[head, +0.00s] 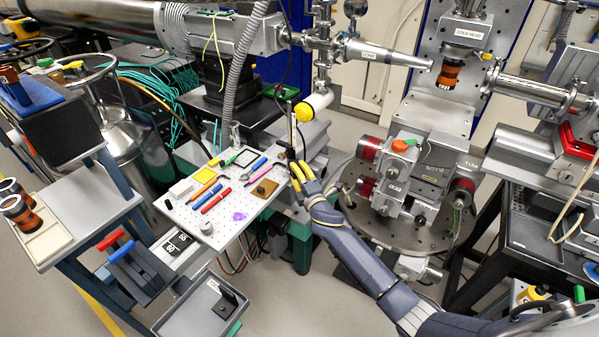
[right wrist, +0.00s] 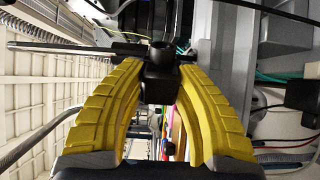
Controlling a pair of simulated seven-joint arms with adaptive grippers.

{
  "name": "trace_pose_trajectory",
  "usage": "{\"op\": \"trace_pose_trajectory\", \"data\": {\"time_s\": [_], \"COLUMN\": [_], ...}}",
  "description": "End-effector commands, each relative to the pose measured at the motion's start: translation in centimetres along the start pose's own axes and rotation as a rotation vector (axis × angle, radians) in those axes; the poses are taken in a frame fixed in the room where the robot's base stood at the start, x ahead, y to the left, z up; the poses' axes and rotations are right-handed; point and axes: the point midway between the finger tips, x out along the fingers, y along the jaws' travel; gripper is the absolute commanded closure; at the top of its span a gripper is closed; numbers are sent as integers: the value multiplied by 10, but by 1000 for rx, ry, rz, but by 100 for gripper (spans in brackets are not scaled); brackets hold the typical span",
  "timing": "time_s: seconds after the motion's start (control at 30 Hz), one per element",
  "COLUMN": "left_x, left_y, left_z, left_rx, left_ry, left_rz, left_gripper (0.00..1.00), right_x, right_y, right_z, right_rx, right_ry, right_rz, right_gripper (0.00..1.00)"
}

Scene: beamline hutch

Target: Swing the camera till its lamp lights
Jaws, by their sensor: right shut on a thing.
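My right gripper (head: 298,172) is at the right edge of the perforated breadboard (head: 228,228), its yellow fingers closed around a small black part. In the right wrist view the fingertips (right wrist: 160,85) press on this black block (right wrist: 160,62), which has a round knob. A thin metal rod (right wrist: 70,48) runs left from it in that view. In the head view a thin upright post (head: 290,120) rises by the fingers. I cannot tell for sure which part is the camera, and no lit lamp can be made out. My left gripper is out of view.
Pens, tools and a purple piece (head: 239,216) lie on the breadboard. A white cylinder with a yellow end (head: 318,103) hangs just above my right gripper. A round stage (head: 400,235) with red-ended units stands close right of my forearm. Clear floor shows at lower centre.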

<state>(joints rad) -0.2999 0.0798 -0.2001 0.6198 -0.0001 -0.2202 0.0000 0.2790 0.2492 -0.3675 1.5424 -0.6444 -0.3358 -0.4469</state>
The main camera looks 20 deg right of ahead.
Motion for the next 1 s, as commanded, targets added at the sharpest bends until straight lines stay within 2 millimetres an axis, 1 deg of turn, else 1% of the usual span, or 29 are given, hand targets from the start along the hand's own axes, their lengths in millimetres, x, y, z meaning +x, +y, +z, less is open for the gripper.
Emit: {"op": "trace_pose_trajectory", "data": {"time_s": [0.1,0.4,0.87,0.9,1.0], "left_x": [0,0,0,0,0], "left_y": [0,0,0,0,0], "left_z": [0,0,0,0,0], "left_rx": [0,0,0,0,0], "left_ry": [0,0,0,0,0], "left_rz": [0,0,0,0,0], "left_gripper": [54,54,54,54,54], "right_x": [1,2,1,1,1], "right_y": [1,2,2,2,2], "right_z": [-6,-11,-11,-11,-11], "right_rx": [7,4,1,1,1], "right_ry": [-49,-145,-163,-163,-163], "right_rz": [1,2,2,2,1], "right_gripper": [100,100,100,63,51]}}
